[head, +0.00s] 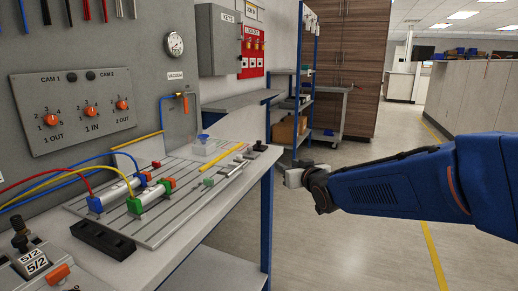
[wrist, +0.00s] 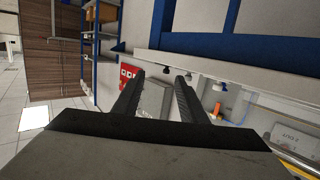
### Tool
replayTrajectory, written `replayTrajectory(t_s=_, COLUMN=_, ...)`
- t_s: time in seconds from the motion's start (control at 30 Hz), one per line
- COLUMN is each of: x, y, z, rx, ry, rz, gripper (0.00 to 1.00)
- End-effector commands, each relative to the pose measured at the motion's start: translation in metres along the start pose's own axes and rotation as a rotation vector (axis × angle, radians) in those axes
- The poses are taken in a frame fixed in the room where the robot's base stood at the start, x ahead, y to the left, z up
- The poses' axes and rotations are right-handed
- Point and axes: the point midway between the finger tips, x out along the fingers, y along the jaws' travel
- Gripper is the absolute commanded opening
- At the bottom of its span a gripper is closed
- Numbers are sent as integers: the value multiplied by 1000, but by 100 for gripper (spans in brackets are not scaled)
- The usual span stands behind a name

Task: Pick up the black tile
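No plain flat black tile can be made out for certain. A long black block (head: 103,240) with recesses in its top lies at the front left of the workbench in the head view. A small dark piece (head: 259,146) sits at the bench's far right corner. My gripper (head: 291,178) is off the bench's right side, over the floor, well apart from both. In the wrist view my gripper's two dark fingers (wrist: 160,76) stand apart with nothing between them. Neither black piece can be made out in the wrist view.
The grooved plate (head: 190,205) on the workbench carries cylinders with coloured hoses. A panel with orange knobs (head: 92,112) stands behind. A valve block (head: 33,262) is at the front left. Shelves (head: 290,100) stand beyond the bench. The floor right of the bench is clear.

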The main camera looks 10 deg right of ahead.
Motion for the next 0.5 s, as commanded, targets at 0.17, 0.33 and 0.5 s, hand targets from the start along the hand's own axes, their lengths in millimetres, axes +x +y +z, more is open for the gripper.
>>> replayTrajectory(t_s=0.17, x=22, y=-9, z=-17, rx=2, ry=100, rz=-46, gripper=38)
replayTrajectory(t_s=0.33, x=33, y=-12, z=-23, rx=4, ry=128, rz=-60, gripper=38)
replayTrajectory(t_s=0.5, x=56, y=-14, z=-26, rx=4, ry=126, rz=-61, gripper=38)
